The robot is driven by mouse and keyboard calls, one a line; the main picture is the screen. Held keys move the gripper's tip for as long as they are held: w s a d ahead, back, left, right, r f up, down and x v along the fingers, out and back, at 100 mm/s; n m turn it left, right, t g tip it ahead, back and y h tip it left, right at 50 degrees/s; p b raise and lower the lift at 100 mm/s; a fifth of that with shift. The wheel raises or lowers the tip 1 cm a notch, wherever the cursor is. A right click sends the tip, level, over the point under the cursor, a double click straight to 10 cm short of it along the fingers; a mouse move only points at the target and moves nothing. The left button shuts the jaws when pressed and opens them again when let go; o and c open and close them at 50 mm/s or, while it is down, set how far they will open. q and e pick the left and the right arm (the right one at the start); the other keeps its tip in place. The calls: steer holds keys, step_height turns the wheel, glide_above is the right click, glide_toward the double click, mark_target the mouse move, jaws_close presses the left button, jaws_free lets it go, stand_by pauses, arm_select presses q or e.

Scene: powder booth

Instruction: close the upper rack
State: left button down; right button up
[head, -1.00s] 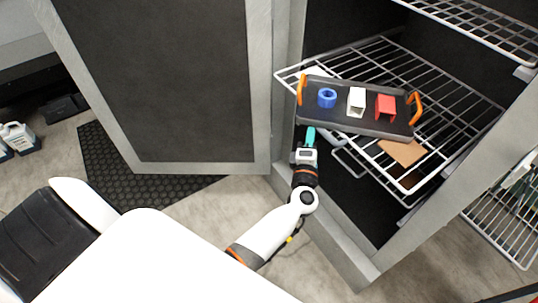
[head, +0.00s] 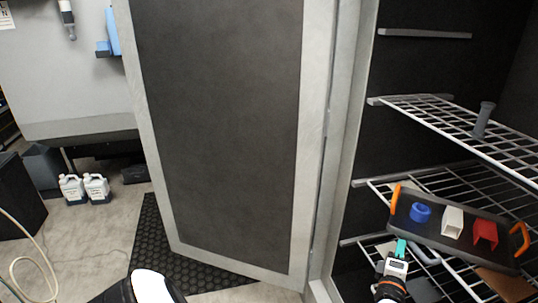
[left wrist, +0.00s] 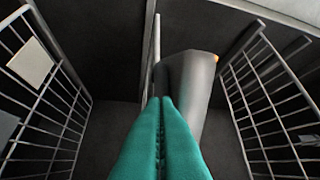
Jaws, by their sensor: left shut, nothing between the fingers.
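Inside the open cabinet in the head view, a white wire rack (head: 433,113) with a grey cylinder (head: 484,118) on it is the highest rack. Below it, another wire rack (head: 458,179) sticks out toward me and bears a dark tray (head: 455,243) with orange handles. My left gripper (head: 400,248) is shut and empty, its teal fingertips close to the tray's near left edge; I cannot tell if they touch. In the left wrist view, the teal fingers (left wrist: 160,140) are together, with wire racks on both sides and a grey body beyond. My right gripper is not in view.
On the tray are a blue ring (head: 420,212), a white block (head: 453,222) and a red block (head: 486,234). A brown board (head: 502,283) lies lower. The open cabinet door (head: 225,120) stands left. Two white jugs (head: 84,189) sit on the floor.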

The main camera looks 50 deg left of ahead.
arm_select(q)
steer(key=shift+w+d+r, duration=0.1)
steer(key=shift+r, duration=0.2)
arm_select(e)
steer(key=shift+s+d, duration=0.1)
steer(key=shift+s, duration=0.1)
arm_select(q)
steer(key=shift+d+r, duration=0.1)
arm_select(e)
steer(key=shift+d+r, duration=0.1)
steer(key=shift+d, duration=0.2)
